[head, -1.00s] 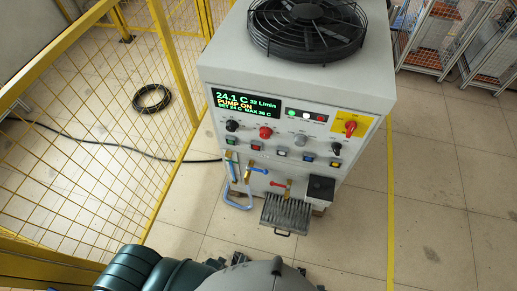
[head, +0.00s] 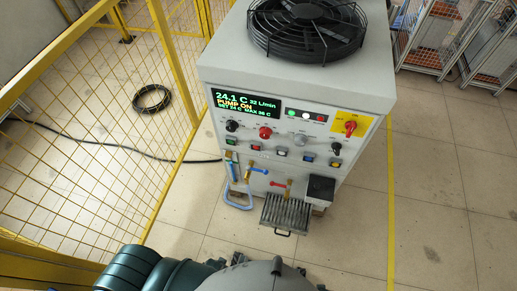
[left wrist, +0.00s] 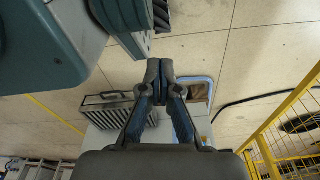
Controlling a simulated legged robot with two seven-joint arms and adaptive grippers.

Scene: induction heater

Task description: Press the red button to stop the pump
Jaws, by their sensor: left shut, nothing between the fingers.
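The heater's cooling unit (head: 290,75) stands ahead, and its display (head: 246,102) reads "PUMP ON". On its front panel, a small square red button (head: 256,148) sits in a row of coloured buttons, right of the green one (head: 231,141). A larger round red knob (head: 265,132) is just above. My left gripper (left wrist: 160,72) is shut and empty in the left wrist view, apart from the panel. In the head view my left arm is at the bottom, below the panel, and its fingertips cannot be made out clearly. My right gripper is not seen.
A red switch (head: 351,128) on a yellow plate is at the panel's right. Valves and a blue hose (head: 237,204) sit below the buttons, with a ribbed grey tray (head: 287,213) protruding lower down. A yellow mesh fence (head: 95,130) stands left.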

